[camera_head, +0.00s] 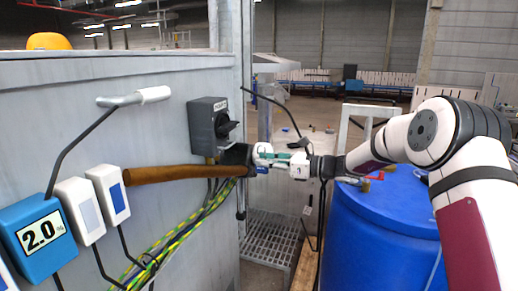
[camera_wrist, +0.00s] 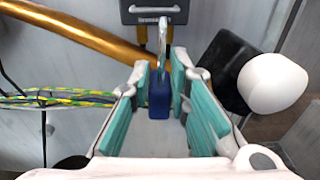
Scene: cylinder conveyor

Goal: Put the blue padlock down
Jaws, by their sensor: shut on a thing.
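The blue padlock (camera_wrist: 160,97) is between the teal-padded fingers of my gripper (camera_wrist: 161,78) in the wrist view. Its silver shackle points up the picture towards a dark box, and I cannot tell whether they touch. In the head view a small blue patch of the padlock (camera_head: 262,170) shows at my gripper (camera_head: 261,158), which is shut on it. The gripper is just right of and below the dark switch box (camera_head: 207,124) on the grey cabinet wall. The same box shows at the top of the wrist view (camera_wrist: 153,10).
A copper-brown pipe (camera_head: 180,173) runs along the cabinet wall, with yellow-green cables (camera_head: 205,212) below. A black part with a white rounded end (camera_wrist: 272,84) is close right of the fingers. A blue drum (camera_head: 375,235) stands under my arm. Metal grating (camera_head: 272,232) lies below.

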